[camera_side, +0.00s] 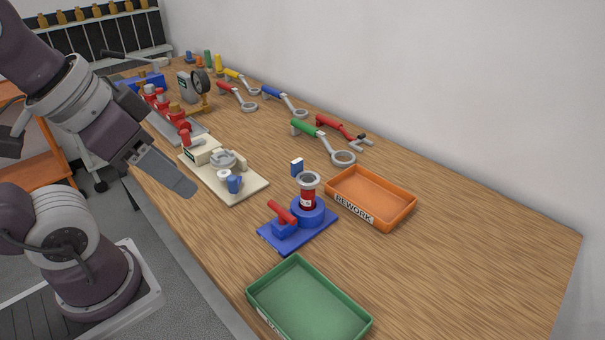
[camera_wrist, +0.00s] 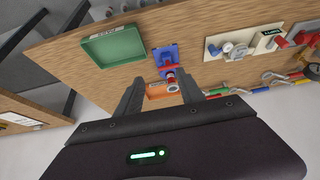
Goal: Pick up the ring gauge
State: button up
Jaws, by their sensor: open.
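Several tools with a coloured handle and a grey ring end lie on the bench, including a green-handled one (camera_side: 323,143), a blue-handled one (camera_side: 285,102) and a red-handled one (camera_side: 238,96). A grey round part (camera_side: 222,159) sits on a cream board (camera_side: 240,190). I cannot tell for sure which of these is the ring gauge. My gripper (camera_side: 190,187) hangs above the bench's near left edge, apart from all of them. In the wrist view its two fingers (camera_wrist: 162,82) are spread and empty, and ring-ended tools (camera_wrist: 275,79) show at the right.
An orange REWORK tray (camera_side: 400,212) and a green tray (camera_side: 265,291) stand nearby. A grey rack (camera_side: 160,127) with red valves is behind the cream board. The bench's right end is clear.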

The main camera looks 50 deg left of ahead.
jog(key=shift+c, duration=0.8)
jog(key=w+a+f+t+y, duration=0.2)
jog(key=w+a+f+y, duration=0.1)
jog(key=w+a, duration=0.9)
jog(key=m+t+h, duration=0.4)
jog(key=t+h, duration=0.1)
jog(key=h, duration=0.3)
send_near(306, 174)
jog(key=w+a+r, duration=0.1)
jog(key=a+r, duration=0.1)
jog(key=x, duration=1.2)
jog(key=shift+d+r, duration=0.25)
jog(key=shift+d, duration=0.15)
jog(key=shift+c, duration=0.4)
